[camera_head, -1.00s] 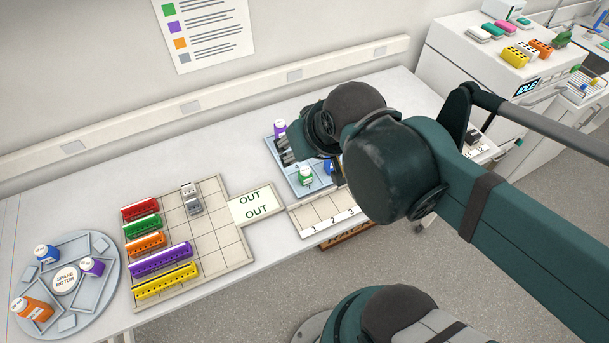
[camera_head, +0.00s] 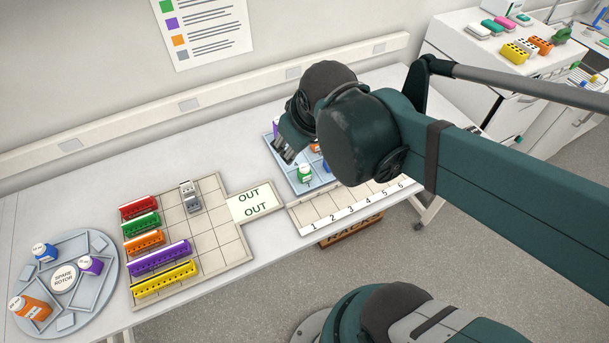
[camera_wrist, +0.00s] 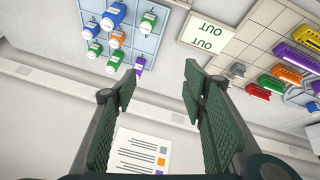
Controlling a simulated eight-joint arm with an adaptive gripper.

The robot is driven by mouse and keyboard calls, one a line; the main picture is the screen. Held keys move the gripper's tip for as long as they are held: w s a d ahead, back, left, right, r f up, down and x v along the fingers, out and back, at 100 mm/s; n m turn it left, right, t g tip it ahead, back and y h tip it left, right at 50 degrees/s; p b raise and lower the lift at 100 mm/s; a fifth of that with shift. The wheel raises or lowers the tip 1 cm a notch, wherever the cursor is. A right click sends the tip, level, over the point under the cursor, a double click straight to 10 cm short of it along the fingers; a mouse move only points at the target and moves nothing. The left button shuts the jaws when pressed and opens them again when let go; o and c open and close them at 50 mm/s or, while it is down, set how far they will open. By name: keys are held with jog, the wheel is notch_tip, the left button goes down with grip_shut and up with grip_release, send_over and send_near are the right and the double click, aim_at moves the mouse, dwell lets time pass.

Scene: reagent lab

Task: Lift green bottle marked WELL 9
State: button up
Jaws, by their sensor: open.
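Several green-labelled bottles stand in the pale blue gridded tray (camera_wrist: 92,7). In the wrist view one green bottle (camera_wrist: 148,22) is at the tray's right, another green bottle (camera_wrist: 95,49) at its left and a third green bottle (camera_wrist: 114,62) near its lower edge. Their markings are too small to read, so I cannot tell which is WELL 9. In the head view one green bottle (camera_head: 304,174) shows at the tray's front. My gripper (camera_wrist: 160,88) is open and empty, its fingers apart beside the tray. In the head view my gripper (camera_head: 287,153) and arm hide much of the tray.
Blue, orange and purple (camera_wrist: 139,63) bottles share the tray. A numbered strip (camera_head: 350,215) lies in front of it. The OUT sign (camera_head: 254,203) and a gridded board with coloured racks (camera_head: 160,257) are to the left, beside a round spare rotor (camera_head: 65,278).

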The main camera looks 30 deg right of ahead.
jog(key=w+d+f+n+g+h+b, duration=0.1)
jog(key=w+d+f+n+g+h, duration=0.15)
jog(key=w+f+n, duration=0.45)
jog(key=n+g+h+b, duration=0.1)
jog(key=n+g+b, duration=0.15)
jog(key=n, duration=0.55)
send_over(303, 167)
jog(key=a, duration=0.2)
notch_tip(303, 167, down, 14)
jog(key=shift+a+g+p, duration=0.15)
jog(key=shift+g+p, duration=0.2)
jog(key=shift+g, duration=0.05)
jog(key=shift+f, duration=0.1)
jog(key=shift+w+f+h, duration=0.1)
jog(key=shift+f+h, duration=0.05)
jog(key=shift+h, duration=0.1)
jog(key=shift+x, duration=1.15)
jog(key=shift+x, duration=2.6)
